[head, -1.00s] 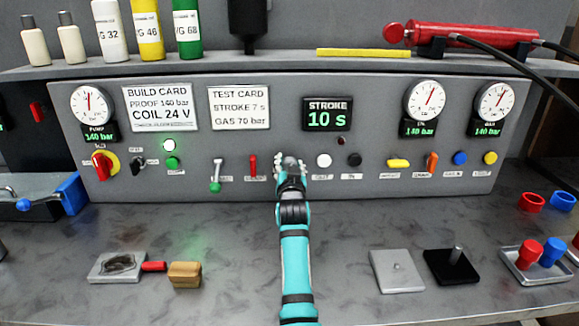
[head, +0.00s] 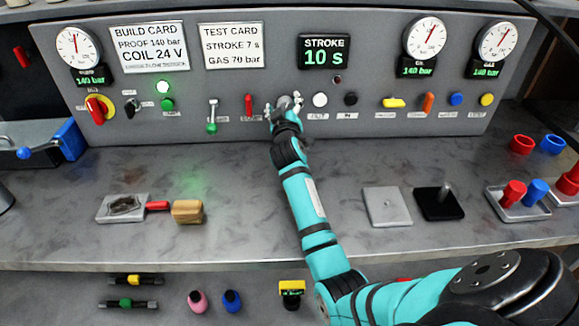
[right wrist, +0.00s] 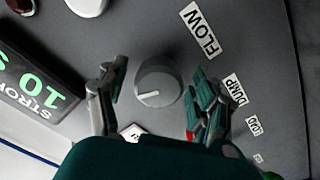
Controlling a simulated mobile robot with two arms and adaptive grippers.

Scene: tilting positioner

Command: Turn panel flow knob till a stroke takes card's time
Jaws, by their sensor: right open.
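The flow knob (right wrist: 158,82) is a round grey knob with a white pointer line, beside a FLOW label (right wrist: 203,30) in the right wrist view. My right gripper (right wrist: 155,95) is open, with one finger on each side of the knob and gaps showing. In the head view my right gripper (head: 284,106) covers most of the knob. The test card (head: 233,46) reads STROKE 7 s, GAS 70 bar. The stroke display (head: 323,52) reads 10 s. My left gripper is not in view.
A red lever (head: 249,104) stands just left of the gripper and a white button (head: 320,100) just right. Gauges (head: 425,37) read 140 bar.

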